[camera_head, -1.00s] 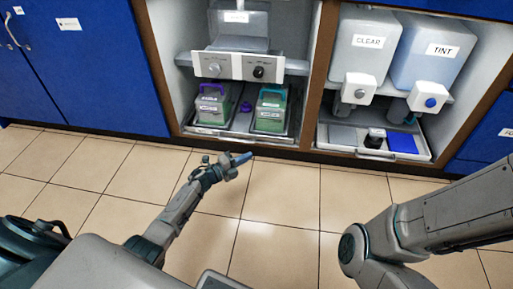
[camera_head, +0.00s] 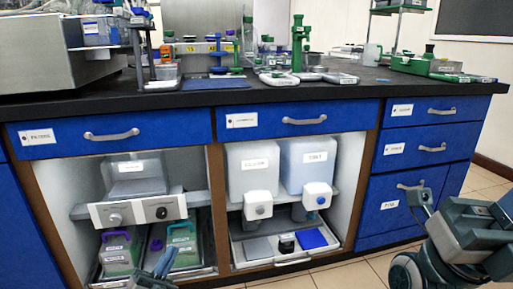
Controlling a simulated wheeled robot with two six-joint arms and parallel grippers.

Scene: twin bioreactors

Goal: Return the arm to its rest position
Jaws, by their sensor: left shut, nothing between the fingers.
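My left gripper (camera_head: 162,266) shows at the bottom edge of the head view, left of centre. It is shut with nothing between its fingers, in front of the lower left cabinet opening. Only its front end shows; the rest of that arm is below the picture. Part of my right arm (camera_head: 470,240) shows at the right edge, in front of the lower right drawers. I cannot make out a right gripper.
The bench (camera_head: 330,92) bears several racks and instruments. The right bay has two dispensers and a tray (camera_head: 251,250).

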